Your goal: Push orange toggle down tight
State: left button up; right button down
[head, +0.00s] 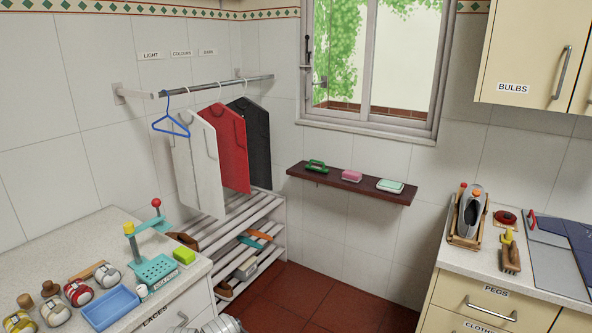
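A small orange knob (477,192) shows at the top of the grey iron (471,215), which stands upright in a wooden rack on the right counter. A smaller orange-red tip (463,186) shows just left of it. I cannot tell from this view whether either is the toggle, or whether it is up or down.
The right counter holds a brush (510,256) and a blue-grey board (562,250). Red floor (310,293) lies open between them. A dark wall shelf (340,182) juts out under the window.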

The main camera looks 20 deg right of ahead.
aim_at(476, 194)
jog(key=z, duration=1.9)
